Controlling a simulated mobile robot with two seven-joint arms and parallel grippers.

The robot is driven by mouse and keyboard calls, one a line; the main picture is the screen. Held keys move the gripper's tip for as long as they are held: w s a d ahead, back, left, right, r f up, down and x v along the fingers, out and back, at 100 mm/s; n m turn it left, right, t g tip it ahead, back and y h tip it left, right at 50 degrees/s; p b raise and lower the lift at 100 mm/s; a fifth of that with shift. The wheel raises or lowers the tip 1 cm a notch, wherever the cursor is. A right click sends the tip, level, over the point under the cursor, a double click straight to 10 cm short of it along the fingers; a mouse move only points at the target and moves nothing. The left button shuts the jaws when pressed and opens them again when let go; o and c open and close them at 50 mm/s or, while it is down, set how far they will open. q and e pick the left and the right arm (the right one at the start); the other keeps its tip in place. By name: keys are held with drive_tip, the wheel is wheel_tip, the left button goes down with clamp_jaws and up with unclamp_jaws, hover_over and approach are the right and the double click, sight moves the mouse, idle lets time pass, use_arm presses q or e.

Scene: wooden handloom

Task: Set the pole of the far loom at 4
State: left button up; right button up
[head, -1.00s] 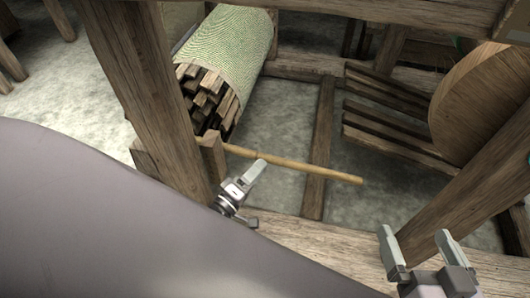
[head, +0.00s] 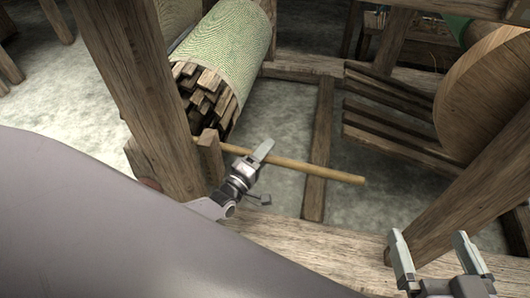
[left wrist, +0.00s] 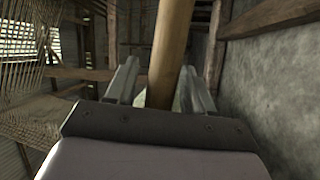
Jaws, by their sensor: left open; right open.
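The pole (head: 315,173) is a thin, light-brown wooden rod in the head view. It runs from a small wooden block (head: 209,155) at the loom's post out to the right over the floor. My left gripper (head: 262,152) is at the pole, near its left part. In the left wrist view the pole (left wrist: 170,45) passes between the two open fingers (left wrist: 155,85) of that gripper, with a finger on each side. I cannot tell whether either finger touches it. My right gripper (head: 431,252) is open and empty at the lower right. No number marks are readable.
A thick wooden post (head: 130,80) stands left of the pole. Behind it is a roll of green cloth (head: 235,45) with wooden slats inside. A large wooden disc (head: 490,95) and slatted treadles (head: 395,120) are at the right. A beam (head: 310,242) crosses in front.

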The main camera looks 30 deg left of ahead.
use_arm(q)
clamp_jaws()
drive_tip(key=shift+s+a+f+m+g, duration=0.15)
drive_tip(key=shift+f+m, duration=0.35)
drive_tip(key=shift+f, duration=0.6)
drive_tip(key=shift+w+a+f+m+g, duration=0.1)
drive_tip(key=shift+a+f+m+g, duration=0.3)
drive_tip(key=shift+f, duration=0.65)
drive_tip(key=shift+s+d, duration=0.1)
drive_tip(key=shift+d, duration=0.1)
unclamp_jaws()
drive_tip(key=s+a+p, duration=0.1)
drive_tip(key=s+p, duration=0.1)
drive_tip(key=s, duration=0.5)
drive_tip(key=shift+a+f, duration=0.15)
drive_tip(key=shift+f, duration=0.1)
use_arm(e)
drive_tip(key=shift+w+a+f+m+g, duration=0.25)
drive_tip(key=shift+w+a+m+g, duration=0.15)
drive_tip(key=shift+a+g, duration=0.25)
